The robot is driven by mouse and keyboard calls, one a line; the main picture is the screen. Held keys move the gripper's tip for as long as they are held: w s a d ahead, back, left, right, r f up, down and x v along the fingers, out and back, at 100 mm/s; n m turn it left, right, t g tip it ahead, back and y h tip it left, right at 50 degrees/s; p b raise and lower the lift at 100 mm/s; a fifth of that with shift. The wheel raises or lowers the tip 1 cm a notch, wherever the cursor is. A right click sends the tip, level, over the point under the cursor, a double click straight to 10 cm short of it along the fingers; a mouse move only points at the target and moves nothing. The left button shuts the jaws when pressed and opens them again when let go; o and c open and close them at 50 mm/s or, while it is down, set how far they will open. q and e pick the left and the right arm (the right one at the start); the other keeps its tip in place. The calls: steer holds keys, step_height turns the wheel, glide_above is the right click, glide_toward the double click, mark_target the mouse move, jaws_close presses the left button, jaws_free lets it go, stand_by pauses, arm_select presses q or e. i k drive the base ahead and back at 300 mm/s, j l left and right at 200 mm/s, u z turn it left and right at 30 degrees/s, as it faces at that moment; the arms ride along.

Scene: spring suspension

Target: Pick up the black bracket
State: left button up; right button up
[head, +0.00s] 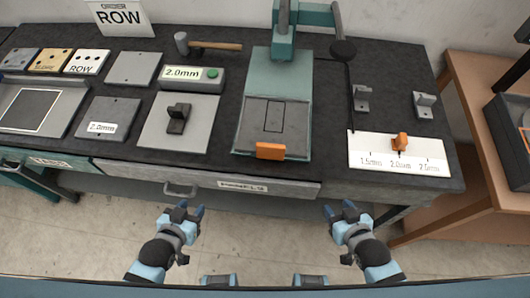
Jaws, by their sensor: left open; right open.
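The black bracket (177,119) sits upright on a light grey square plate (204,135) on the bench, left of the teal press. My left gripper (184,211) is open and empty, in front of the bench edge and below the drawer front. My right gripper (343,208) is open and empty, also in front of the bench, further right. Both grippers are well apart from the bracket.
The teal press (275,80) with an orange block (270,151) stands right of the bracket. A green-button box labelled 2.0mm (192,79) and a hammer (210,46) lie behind it. A white scale board (385,152) with an orange slider is at right. A drawer handle (180,190) juts out in front.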

mark_target(179, 114)
steer(key=k+j+u, duration=0.15)
steer(key=j, duration=1.25)
steer(key=i, duration=0.1)
